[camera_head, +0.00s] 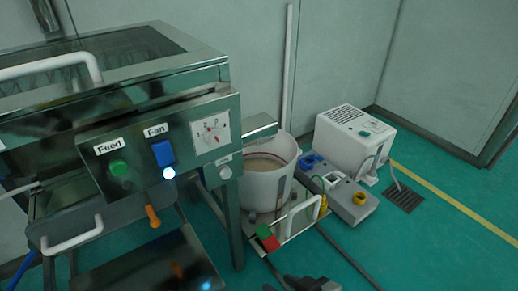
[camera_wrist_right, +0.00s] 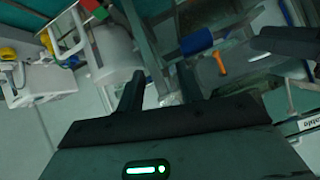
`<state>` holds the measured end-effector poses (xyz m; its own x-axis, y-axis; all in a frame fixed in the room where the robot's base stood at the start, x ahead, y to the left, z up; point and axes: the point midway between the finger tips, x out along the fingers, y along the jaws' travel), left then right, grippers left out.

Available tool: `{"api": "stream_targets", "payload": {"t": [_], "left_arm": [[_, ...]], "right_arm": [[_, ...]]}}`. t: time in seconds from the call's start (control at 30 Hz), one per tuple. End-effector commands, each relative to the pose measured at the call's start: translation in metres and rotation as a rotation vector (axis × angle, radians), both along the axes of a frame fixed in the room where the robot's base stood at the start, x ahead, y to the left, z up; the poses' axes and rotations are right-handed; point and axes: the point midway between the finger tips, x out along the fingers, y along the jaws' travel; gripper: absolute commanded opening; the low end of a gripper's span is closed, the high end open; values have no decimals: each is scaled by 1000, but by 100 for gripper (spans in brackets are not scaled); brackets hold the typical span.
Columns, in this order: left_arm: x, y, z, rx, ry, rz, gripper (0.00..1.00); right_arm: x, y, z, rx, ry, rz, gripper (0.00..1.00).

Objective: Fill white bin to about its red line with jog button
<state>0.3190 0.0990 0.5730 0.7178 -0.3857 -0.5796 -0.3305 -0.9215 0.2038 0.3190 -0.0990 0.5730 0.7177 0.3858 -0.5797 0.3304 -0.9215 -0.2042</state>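The white bin (camera_head: 268,190) stands upright under the machine's spout (camera_head: 258,128). Pale beige material (camera_head: 262,164) lies inside it, and a thin reddish line shows on the inner wall above the material. A small pale round button (camera_head: 225,173) sits at the lower right of the machine's control panel (camera_head: 180,140); its label is too small to read. My right gripper (camera_head: 302,283) is at the bottom edge, in front of the bin's stand and away from the panel. In the right wrist view its fingers (camera_wrist_right: 160,92) are apart with nothing between them. My left gripper is not visible.
The panel also has a green Feed button (camera_head: 119,168), a blue Fan switch (camera_head: 163,153) and a dial (camera_head: 211,132). An orange lever (camera_head: 152,216) hangs below. A white handle (camera_head: 302,216) and red and green buttons (camera_head: 267,238) stand by the bin. A white box (camera_head: 352,140) is behind.

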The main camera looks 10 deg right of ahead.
Motion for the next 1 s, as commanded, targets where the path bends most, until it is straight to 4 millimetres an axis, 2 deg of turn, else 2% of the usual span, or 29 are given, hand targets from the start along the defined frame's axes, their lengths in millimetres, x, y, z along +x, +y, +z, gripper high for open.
{"api": "stream_targets", "payload": {"t": [0.27,0.3,0.4,0.43,1.0], "left_arm": [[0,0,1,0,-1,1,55],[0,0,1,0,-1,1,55],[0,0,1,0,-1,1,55],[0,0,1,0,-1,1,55],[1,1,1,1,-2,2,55]], "right_arm": [[0,0,1,0,-1,-1,36],[0,0,1,0,-1,-1,31],[0,0,1,0,-1,-1,3],[0,0,1,0,-1,-1,0],[1,-1,1,-1,-2,-2,0]]}}
